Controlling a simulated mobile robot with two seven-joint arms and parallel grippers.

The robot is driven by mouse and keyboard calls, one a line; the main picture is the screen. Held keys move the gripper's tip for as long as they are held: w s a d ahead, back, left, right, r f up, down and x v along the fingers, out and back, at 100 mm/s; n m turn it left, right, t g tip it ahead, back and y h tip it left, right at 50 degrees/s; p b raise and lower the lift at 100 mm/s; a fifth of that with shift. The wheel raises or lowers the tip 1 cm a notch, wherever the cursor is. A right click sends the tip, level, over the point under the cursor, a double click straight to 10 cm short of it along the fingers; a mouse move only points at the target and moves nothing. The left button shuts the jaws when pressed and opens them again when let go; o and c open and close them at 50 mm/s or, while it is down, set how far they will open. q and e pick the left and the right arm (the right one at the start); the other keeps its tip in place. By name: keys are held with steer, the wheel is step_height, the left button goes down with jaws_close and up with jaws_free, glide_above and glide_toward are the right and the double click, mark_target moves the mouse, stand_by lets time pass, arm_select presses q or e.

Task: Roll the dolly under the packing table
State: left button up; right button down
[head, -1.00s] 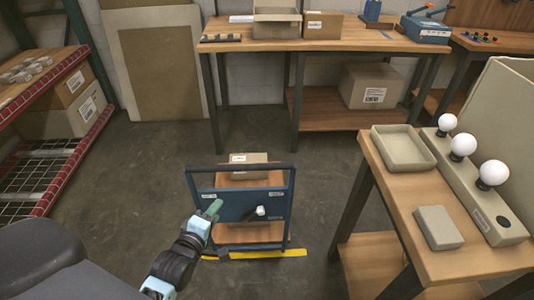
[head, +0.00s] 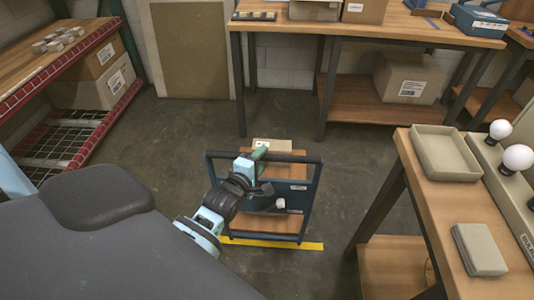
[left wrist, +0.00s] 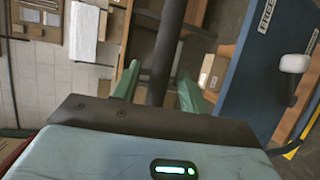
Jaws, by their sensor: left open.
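The dolly (head: 299,196) is a blue cart with an upright panel, a dark top bar (head: 303,159), wooden decks and a white-tipped lever (head: 281,203). It stands on the floor in front of the packing table (head: 395,24). A small carton (head: 273,145) sits on it. My left gripper (head: 260,155) is at the bar, left of its middle. In the left wrist view the open green fingers (left wrist: 159,78) lie on either side of the dark bar; I cannot tell if they touch it. My right gripper is out of view.
Yellow tape (head: 312,246) lies at the dolly's near edge. Under the table, the left bay is open; a lower shelf (head: 350,112) with a carton (head: 406,77) fills the right. A side table (head: 432,218) stands right, a red-edged rack (head: 88,130) left.

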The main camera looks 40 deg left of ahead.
arm_select(q)
steer(key=shift+x, duration=1.85)
steer(key=shift+c, duration=0.2)
jaws_close()
